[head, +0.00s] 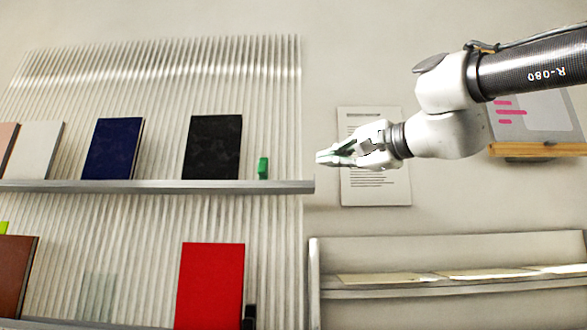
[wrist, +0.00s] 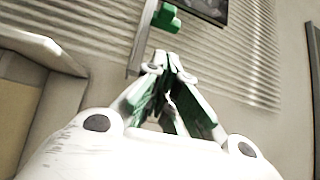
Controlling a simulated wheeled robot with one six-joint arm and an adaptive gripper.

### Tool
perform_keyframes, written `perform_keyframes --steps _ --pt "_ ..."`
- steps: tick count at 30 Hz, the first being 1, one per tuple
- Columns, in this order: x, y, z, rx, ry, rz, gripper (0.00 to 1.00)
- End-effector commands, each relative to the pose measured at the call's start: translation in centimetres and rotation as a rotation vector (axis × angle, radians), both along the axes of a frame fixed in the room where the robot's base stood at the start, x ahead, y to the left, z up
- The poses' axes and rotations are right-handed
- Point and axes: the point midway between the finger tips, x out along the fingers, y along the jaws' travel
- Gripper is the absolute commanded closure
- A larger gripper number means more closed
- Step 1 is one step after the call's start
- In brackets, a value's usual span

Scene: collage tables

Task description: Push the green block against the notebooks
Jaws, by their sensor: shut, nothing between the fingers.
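The small green block (head: 263,167) stands near the right end of the upper shelf (head: 220,187), just right of a black notebook (head: 213,147), with a narrow gap between them. Further left on that shelf stand a dark blue notebook (head: 112,149) and a pale grey one (head: 39,150). My gripper (head: 322,158) is shut and empty, to the right of the block, near the shelf's end and apart from the block. In the wrist view the green block (wrist: 166,17) is beyond the shut fingertips (wrist: 163,60), with a dark notebook (wrist: 205,8) behind it.
The lower shelf holds a red notebook (head: 210,285), a brown one (head: 15,275) and a small black object (head: 249,316). A printed sheet (head: 375,190) hangs on the wall behind my gripper. A pale rack (head: 450,250) stands below right. The upper shelf's right end is bare.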

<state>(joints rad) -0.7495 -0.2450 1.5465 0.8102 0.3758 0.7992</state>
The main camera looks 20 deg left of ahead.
Motion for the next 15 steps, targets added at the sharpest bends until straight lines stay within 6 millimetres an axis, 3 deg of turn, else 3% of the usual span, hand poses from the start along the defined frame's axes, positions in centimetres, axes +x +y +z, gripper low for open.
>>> perform_keyframes --steps 15 --pt "4.7 8.9 -0.2 -0.006 0.002 0.006 1.00"
